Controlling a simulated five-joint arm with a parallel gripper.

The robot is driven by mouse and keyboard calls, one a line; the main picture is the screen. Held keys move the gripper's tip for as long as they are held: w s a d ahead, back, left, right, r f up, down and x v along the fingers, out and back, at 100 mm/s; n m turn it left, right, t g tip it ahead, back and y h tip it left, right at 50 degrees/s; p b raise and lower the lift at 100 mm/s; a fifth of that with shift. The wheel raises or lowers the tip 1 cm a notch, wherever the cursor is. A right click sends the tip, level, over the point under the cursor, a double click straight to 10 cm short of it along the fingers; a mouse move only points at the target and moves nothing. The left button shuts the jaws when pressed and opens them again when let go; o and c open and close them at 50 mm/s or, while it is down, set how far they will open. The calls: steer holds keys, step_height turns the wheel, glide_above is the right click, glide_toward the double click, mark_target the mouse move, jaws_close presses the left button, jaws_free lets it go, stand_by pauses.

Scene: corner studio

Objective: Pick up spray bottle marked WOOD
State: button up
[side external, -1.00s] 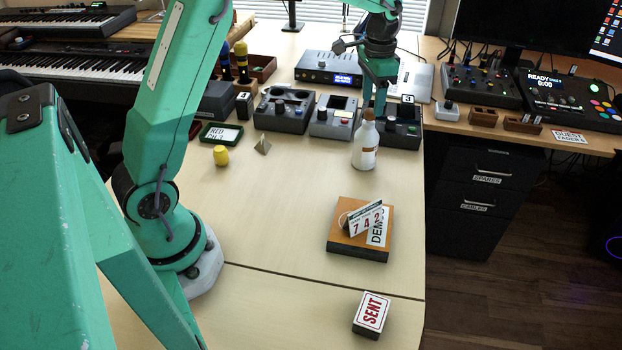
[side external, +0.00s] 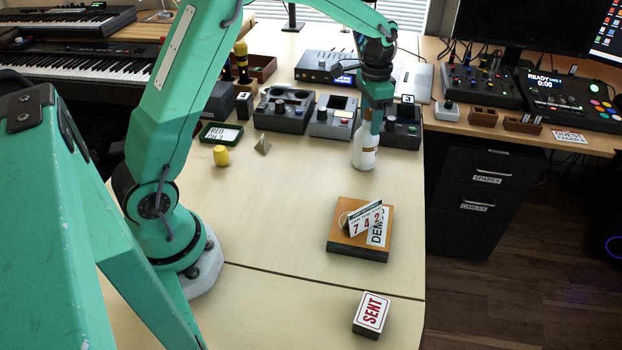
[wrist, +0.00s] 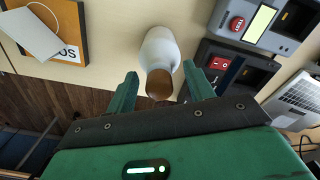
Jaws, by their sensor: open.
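A white bottle (side external: 364,156) with a brown band stands upright on the desk in the side view. No lettering can be read on it, so I cannot tell whether it is marked WOOD. My gripper (side external: 374,118) points down at its top, and the fingers hide the bottle's neck. In the wrist view, the white bottle (wrist: 158,46) with its brown top lies between the two green fingers of my gripper (wrist: 160,88). The fingers are open, with a gap on each side of the brown top.
Grey control boxes (side external: 284,110) stand in a row behind the bottle, one close behind it on the right. The desk left of the bottle is mostly clear.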

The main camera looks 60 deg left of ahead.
jaws_close()
stand_by(0.3)
steer(key=shift+r, duration=0.2)
steer(key=shift+r, duration=1.85)
steer(key=s+d+r, duration=0.5)
steer(key=d+r, duration=0.2)
steer(key=d, duration=0.3)
steer(key=shift+d, duration=0.3)
